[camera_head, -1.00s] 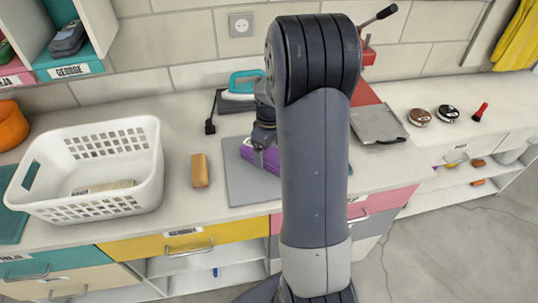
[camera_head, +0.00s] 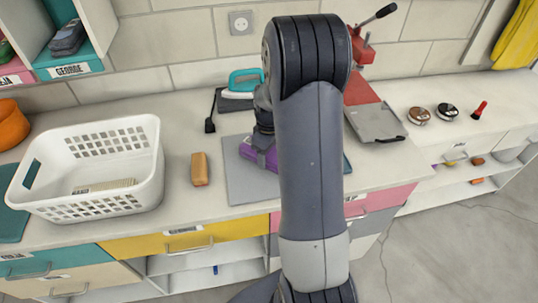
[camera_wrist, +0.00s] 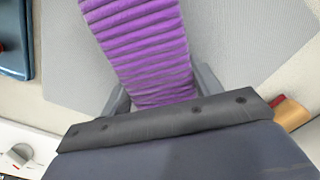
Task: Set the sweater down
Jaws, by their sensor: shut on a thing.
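The purple ribbed sweater (camera_head: 246,153) is a folded bundle over the grey mat (camera_head: 245,190) on the counter, partly hidden behind my arm. My gripper (camera_head: 264,155) is at it from above, shut on it. In the wrist view, the sweater (camera_wrist: 140,45) runs up from between the two fingers of my gripper (camera_wrist: 162,95), with the grey mat (camera_wrist: 265,35) below it. I cannot tell whether the sweater touches the mat.
A white basket (camera_head: 150,185) and a tan block (camera_head: 200,169) stand left of the mat. A teal iron (camera_head: 241,85) is behind it.

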